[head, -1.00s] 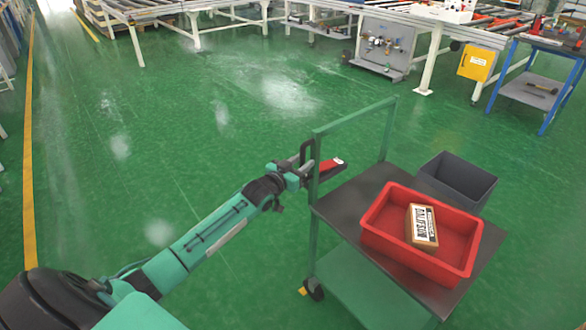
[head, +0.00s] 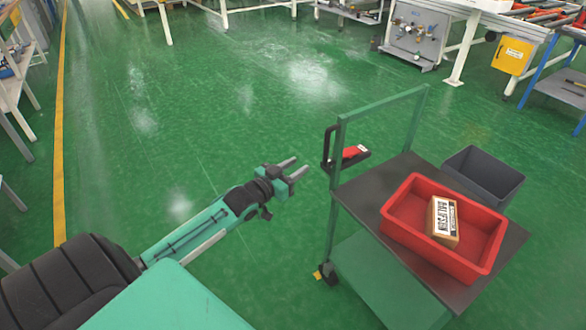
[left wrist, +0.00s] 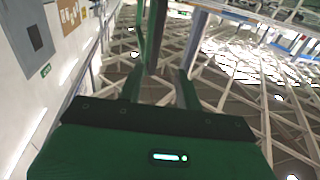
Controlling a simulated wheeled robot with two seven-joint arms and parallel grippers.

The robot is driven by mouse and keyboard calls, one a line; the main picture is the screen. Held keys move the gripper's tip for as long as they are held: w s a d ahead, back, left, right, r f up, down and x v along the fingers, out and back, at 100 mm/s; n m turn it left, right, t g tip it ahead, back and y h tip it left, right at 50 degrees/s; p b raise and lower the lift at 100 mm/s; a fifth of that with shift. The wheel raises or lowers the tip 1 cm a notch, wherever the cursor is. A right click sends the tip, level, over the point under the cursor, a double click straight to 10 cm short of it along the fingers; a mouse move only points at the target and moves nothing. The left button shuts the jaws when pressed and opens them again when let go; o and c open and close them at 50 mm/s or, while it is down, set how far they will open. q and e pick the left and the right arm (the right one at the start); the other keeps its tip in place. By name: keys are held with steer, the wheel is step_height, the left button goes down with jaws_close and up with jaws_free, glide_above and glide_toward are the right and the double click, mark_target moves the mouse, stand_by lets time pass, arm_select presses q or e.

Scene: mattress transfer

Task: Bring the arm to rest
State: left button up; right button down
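My left gripper (head: 292,169) is open and empty in the head view, with its two fingers spread apart. It is held out over the green floor, to the left of the cart and clear of it. It also shows in the left wrist view (left wrist: 160,88), with nothing between the fingers. A black and red hand-held device (head: 350,152) hangs at the left post of the green cart (head: 350,196), beyond the fingertips. My right gripper is not in view.
A red bin (head: 478,270) with a brown box (head: 442,221) stands on the cart's dark top. A grey bin (head: 484,176) is behind it. Conveyor tables and a yellow box (head: 512,55) stand at the back. The floor left of the cart is clear.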

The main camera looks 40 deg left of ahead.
arm_select(q)
steer(key=shift+s+a, duration=0.1)
steer(key=shift+s, duration=0.25)
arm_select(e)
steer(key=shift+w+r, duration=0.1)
